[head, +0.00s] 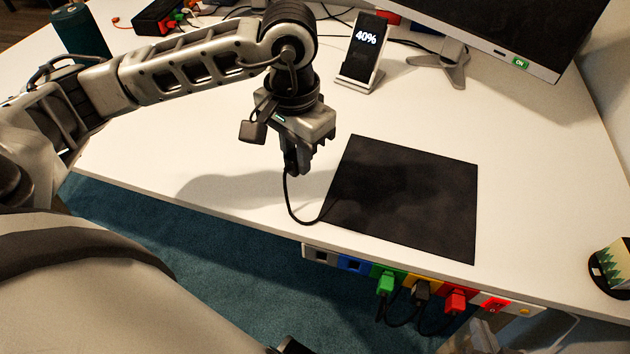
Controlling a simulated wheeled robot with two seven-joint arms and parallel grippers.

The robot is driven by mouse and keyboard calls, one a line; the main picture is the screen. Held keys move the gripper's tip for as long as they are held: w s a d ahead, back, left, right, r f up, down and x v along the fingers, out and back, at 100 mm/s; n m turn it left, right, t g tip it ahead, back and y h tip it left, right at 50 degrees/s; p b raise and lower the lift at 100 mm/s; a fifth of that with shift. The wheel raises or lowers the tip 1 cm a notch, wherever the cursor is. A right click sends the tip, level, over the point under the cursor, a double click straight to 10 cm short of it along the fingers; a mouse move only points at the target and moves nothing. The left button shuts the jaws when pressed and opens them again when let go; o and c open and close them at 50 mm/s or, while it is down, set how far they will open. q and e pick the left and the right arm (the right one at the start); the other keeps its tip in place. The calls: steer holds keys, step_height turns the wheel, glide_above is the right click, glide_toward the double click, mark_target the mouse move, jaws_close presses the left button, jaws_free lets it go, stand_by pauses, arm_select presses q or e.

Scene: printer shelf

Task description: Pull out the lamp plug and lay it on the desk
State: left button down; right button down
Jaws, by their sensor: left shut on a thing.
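My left gripper (298,168) is above the desk (240,170), left of the black mat, pointing down. It is shut on a dark plug, mostly hidden between the fingers. A black cord (290,205) hangs from it, curves down onto the desk and runs to the mat's left edge. The power strip (335,262) is fixed under the desk's front edge. A green plug (386,284), a black plug (421,291) and a red plug (455,301) sit in it. The grey and blue sockets at its left end look empty. My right gripper (482,338) seems partly visible at the bottom edge; its fingers are unclear.
The black mat (405,200) lies flat near the desk's front edge. A phone on a stand (362,55) shows 40% behind it. A monitor (500,25) stands at the back. The desk left of the mat is clear.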

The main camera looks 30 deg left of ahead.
mark_target(299, 193)
arm_select(q)
steer(key=shift+f+b, duration=0.8)
steer(key=shift+f, duration=1.55)
steer(key=shift+f+b, duration=0.4)
steer(key=shift+f, duration=0.2)
arm_select(e)
steer(key=shift+f, duration=0.4)
arm_select(q)
steer(key=shift+f+b, duration=0.35)
arm_select(e)
steer(key=shift+f, duration=0.45)
arm_select(q)
steer(key=c, duration=1.2)
jaws_free()
